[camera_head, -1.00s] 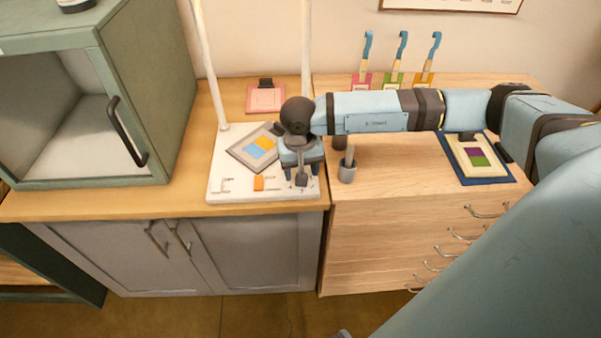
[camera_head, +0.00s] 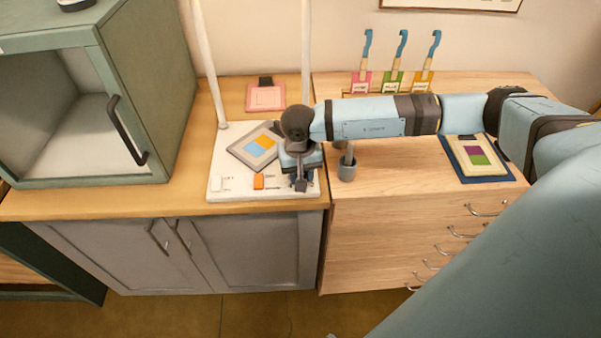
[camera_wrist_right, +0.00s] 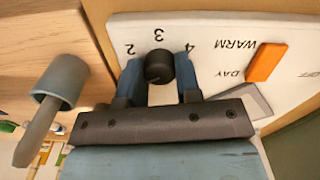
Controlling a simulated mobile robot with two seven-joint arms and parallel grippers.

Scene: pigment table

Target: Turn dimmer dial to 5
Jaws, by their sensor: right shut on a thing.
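The dimmer dial (camera_wrist_right: 159,66) is a round black knob on the white panel (camera_wrist_right: 205,26). The printed numbers 2, 3 and 4 show around it in the right wrist view; I cannot read its setting with certainty. My right gripper (camera_wrist_right: 160,78) is shut on the dial, with one blue finger on each side. In the head view my right gripper (camera_head: 300,183) is over the right front part of the white panel (camera_head: 222,167) and hides the dial. My left gripper is not in view.
An orange switch (camera_head: 258,182) and a tilted colour sample (camera_head: 254,146) are on the panel left of the gripper. A grey mortar with a pestle (camera_head: 347,171) stands close on the right. White posts (camera_head: 206,70) rise behind. A green cabinet (camera_head: 150,90) stands left.

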